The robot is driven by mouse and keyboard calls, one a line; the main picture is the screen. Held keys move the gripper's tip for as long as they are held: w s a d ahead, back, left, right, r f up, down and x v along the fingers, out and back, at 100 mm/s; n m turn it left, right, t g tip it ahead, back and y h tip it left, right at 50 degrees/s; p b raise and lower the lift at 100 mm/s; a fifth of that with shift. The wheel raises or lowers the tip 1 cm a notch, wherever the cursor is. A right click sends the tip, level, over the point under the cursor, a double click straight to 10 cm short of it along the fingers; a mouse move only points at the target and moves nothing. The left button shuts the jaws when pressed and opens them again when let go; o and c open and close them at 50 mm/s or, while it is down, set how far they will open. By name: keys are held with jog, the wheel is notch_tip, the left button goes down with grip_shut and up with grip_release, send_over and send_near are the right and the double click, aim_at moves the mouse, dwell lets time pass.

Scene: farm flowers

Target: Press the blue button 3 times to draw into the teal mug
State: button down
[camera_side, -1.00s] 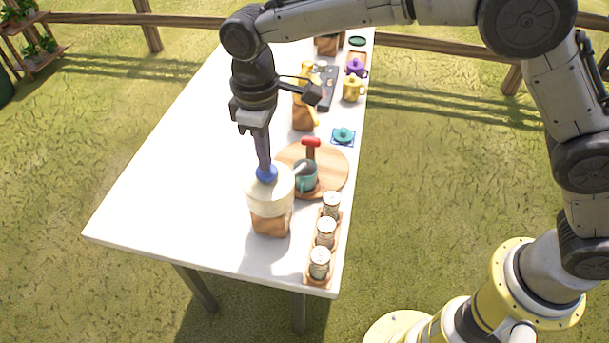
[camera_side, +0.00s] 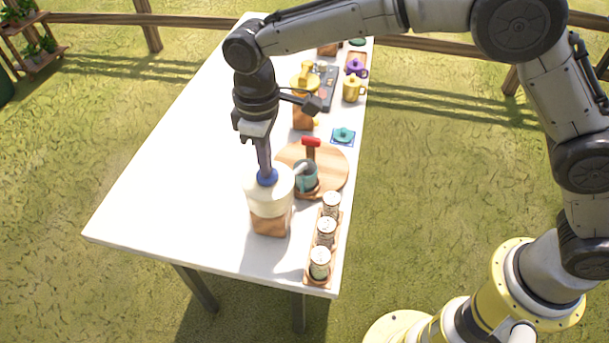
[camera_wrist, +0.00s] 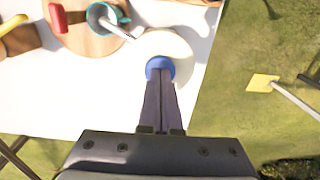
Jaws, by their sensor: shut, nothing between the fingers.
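The blue button (camera_side: 267,177) sits on top of a cream-topped dispenser with a wooden base (camera_side: 270,205). It also shows in the wrist view (camera_wrist: 160,66). My gripper (camera_side: 266,170) is shut and empty, pointing down with its fingertips at the button's top, apparently touching it. In the wrist view my closed fingers (camera_wrist: 160,82) overlap the near part of the button. The teal mug (camera_side: 306,177) stands on a round wooden board beside the dispenser, with the metal spout (camera_side: 300,170) reaching over it. The mug's opening shows in the wrist view (camera_wrist: 103,17).
A red-topped handle (camera_side: 311,142) stands on the round board (camera_side: 335,170) by the mug. A rack of several jars (camera_side: 320,264) lies in front right. The table's left side is clear.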

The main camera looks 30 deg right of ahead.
jog(key=shift+r, duration=1.25)
jog(key=shift+f, duration=0.15)
dwell(1.9)
jog(key=shift+f, duration=1.2)
jog(key=shift+r, duration=1.4)
jog(key=shift+f, duration=0.15)
dwell(1.6)
